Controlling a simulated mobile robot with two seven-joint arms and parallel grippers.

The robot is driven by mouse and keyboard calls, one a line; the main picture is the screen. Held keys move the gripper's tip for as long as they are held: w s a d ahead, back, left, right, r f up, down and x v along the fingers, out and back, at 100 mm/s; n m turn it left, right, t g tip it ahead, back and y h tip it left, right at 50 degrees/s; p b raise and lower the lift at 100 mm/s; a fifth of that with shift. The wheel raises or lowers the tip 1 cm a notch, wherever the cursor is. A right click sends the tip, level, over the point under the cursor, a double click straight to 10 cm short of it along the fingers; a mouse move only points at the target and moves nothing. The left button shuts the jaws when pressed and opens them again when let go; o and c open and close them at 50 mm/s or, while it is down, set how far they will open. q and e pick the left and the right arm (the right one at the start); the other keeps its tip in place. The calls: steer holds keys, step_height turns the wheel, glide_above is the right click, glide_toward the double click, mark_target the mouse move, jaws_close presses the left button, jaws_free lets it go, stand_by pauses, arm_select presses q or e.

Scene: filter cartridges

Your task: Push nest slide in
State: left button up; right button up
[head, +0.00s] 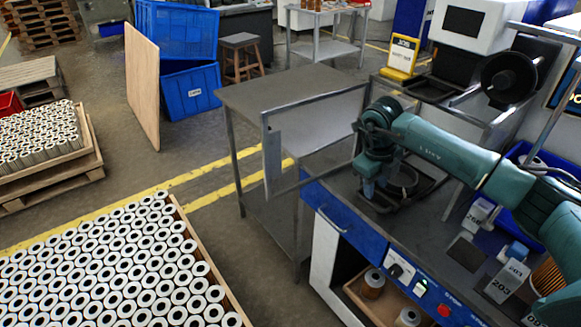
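My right arm reaches in from the right over the blue-fronted workbench (345,222). Its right gripper (369,188) points down at the bench's left end. The gripper is beside a dark round nest (404,184), which seems to sit on a dark slide plate near the bench's back left corner. The arm's wrist hides part of this area. I cannot tell whether the fingers touch the slide or are open or shut. My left gripper is not in view.
A crate of several white-ended filter cartridges (188,228) fills the lower left. A grey metal table (290,95) stands beyond the bench. A blue bin (525,155) and labelled blocks (507,280) lie on the bench's right, near my arm. A yellow sign (402,56) stands behind.

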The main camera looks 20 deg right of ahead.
step_height(320, 180, up, 9)
steer(key=a, duration=0.2)
steer(key=s+a+n+t+y+p, duration=0.1)
steer(key=a+y, duration=0.9)
steer(key=a, duration=0.9)
steer(key=shift+a+y, duration=0.15)
steer(key=shift+y, duration=0.25)
steer(key=shift+s+f, duration=0.1)
